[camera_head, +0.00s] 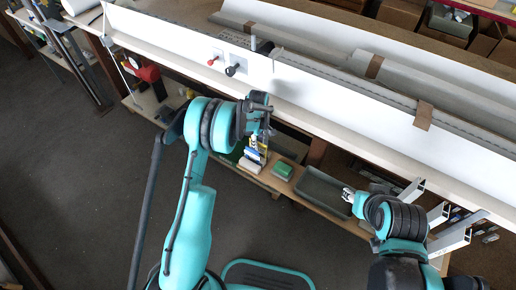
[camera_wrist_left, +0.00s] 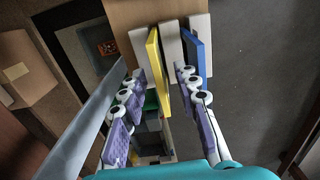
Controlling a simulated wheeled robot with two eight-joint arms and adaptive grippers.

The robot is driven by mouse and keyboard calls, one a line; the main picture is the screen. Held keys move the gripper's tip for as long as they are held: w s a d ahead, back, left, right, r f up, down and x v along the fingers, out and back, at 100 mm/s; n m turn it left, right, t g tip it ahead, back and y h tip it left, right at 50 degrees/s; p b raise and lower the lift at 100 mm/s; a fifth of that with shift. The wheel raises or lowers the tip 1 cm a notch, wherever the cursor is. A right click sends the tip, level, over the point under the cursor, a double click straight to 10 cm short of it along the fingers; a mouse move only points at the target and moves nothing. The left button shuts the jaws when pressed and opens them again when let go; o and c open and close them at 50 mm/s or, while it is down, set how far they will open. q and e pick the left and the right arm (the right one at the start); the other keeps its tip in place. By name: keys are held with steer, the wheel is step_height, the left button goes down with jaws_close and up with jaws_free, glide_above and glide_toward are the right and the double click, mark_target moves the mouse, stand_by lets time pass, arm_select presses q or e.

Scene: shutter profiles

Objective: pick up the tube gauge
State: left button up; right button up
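I cannot say for certain which object is the tube gauge. A red-knobbed piece (camera_head: 213,61) and a black-knobbed piece (camera_head: 233,69) sit on the white bench by the upright panel, in the head view. My left gripper (camera_head: 264,137) hangs in front of the bench edge, lower than these pieces. In the left wrist view my left gripper (camera_wrist_left: 153,75) is open, its two fingers apart, with a yellow-edged piece showing beyond the gap. I see nothing held. My right gripper (camera_head: 348,193) is small in the head view, at the front of the bench; its opening is unclear.
Below the bench, a lower shelf holds white, yellow and blue blocks (camera_head: 252,160), a green block (camera_head: 283,170) and a grey bin (camera_head: 322,189). Long profiles (camera_head: 345,110) lie along the bench. Square tubes (camera_head: 437,213) stick out at right. The floor is open at left.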

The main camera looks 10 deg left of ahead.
arm_select(q)
steer(key=shift+f+b, duration=0.25)
steer(key=shift+b, duration=0.05)
stand_by(0.4)
jaws_close()
